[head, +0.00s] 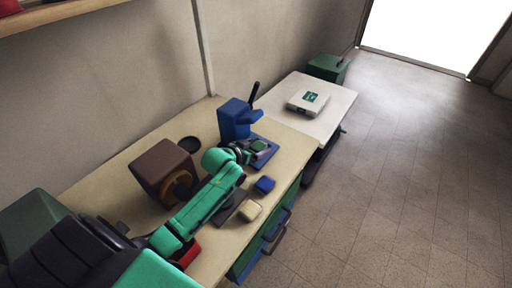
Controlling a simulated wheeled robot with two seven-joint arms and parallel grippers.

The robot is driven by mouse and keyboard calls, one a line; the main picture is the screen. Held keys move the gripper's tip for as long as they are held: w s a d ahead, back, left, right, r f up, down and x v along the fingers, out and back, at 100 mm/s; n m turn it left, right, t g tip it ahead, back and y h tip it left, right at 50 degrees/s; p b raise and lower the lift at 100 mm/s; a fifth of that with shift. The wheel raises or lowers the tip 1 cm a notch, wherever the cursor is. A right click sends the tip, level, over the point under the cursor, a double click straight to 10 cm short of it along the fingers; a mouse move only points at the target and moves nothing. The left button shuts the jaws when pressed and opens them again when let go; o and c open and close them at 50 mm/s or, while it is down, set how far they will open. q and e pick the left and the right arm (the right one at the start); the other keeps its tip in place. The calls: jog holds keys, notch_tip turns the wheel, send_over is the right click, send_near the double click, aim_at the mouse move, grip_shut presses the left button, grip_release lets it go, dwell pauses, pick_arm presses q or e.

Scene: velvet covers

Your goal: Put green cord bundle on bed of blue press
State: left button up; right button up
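The blue press (234,119) stands on the beige bench, with a dark lever at its top. Its flat blue bed (267,158) reaches out to the right at its foot. A small green item (261,146), seemingly the green cord bundle, shows over the bed. My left gripper (254,150) reaches in at the bed, beside this green item. The fingers are small and dark and overlap the press, so I cannot tell whether they are open, shut or touching the green item. My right gripper is not in view.
A brown box-shaped machine (159,169) stands left of my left arm. A blue block (264,185) and a cream block (250,211) lie near the bench's front edge. A dark round dish (189,143) is behind. A white table (328,119) holding a white box (308,102) adjoins at right.

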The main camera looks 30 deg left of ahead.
pick_arm(q)
jog(key=shift+s+a, duration=0.1)
jog(key=shift+s, duration=0.1)
jog(key=v, duration=0.7)
jog(key=shift+r, duration=0.1)
jog(key=shift+w, duration=0.1)
